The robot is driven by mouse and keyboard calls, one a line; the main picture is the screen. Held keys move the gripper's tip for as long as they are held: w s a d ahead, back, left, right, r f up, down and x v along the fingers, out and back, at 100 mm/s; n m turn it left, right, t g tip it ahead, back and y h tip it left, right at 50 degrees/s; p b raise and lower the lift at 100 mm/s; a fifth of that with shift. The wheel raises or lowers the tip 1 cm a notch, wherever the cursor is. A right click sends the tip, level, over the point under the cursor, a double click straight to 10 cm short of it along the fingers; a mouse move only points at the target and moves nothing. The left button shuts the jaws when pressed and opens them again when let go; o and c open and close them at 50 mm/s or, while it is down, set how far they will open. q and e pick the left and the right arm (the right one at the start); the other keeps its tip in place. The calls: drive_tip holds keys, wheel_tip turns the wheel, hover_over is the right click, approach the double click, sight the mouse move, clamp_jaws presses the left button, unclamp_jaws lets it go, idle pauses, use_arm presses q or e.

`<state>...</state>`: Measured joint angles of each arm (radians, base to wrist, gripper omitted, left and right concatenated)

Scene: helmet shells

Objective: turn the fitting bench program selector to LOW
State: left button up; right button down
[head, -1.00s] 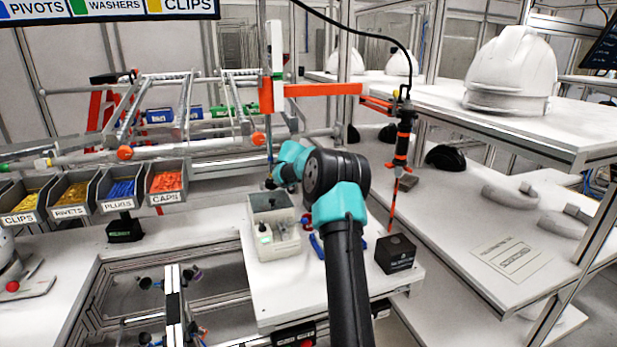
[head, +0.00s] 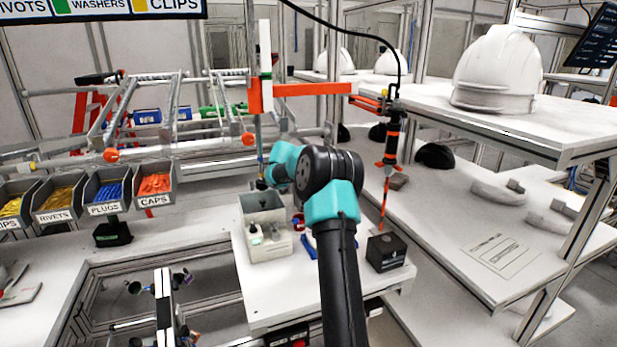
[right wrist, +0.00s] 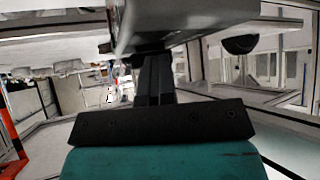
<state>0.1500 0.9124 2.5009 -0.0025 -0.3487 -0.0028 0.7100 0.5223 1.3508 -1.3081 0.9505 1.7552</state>
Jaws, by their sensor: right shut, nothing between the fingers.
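I cannot make out the program selector or its LOW mark in either view. A small black panel (head: 287,337) sits at the front edge of the white bench top (head: 270,300), cut by the lower frame edge; its markings are too small to read. My right arm crosses the middle of the head view, and its gripper is hidden there. In the right wrist view my right gripper (right wrist: 155,70) is shut and empty, its black fingers reaching up to the underside of a blurred grey body (right wrist: 185,22). I cannot tell whether they touch it. My left gripper is not in view.
A pale box with bottles (head: 268,243) and a black cube (head: 386,252) stand on the bench top beside my arm. An orange-black hanging tool (head: 392,147) is behind the cube. Parts bins (head: 105,209) are at left; a white helmet (head: 497,70) is on the right shelf.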

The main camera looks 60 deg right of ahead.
drive_tip(key=shift+s+d, duration=0.15)
drive_tip(key=shift+s, duration=0.5)
drive_tip(key=shift+f, duration=0.15)
drive_tip(key=shift+r, duration=0.55)
drive_tip(key=shift+s+a+r, duration=0.1)
drive_tip(key=shift+a+r, duration=0.1)
drive_tip(key=shift+r, duration=0.55)
drive_tip(key=shift+a+r, duration=0.2)
drive_tip(key=shift+r, duration=0.5)
drive_tip(key=s+a, duration=0.3)
drive_tip(key=a, duration=0.3)
drive_tip(key=s+a+r, duration=0.1)
drive_tip(key=s+a, duration=0.3)
drive_tip(key=a, duration=0.3)
drive_tip(key=shift+a+r, duration=0.25)
drive_tip(key=shift+a, duration=0.05)
drive_tip(key=shift+w, duration=0.1)
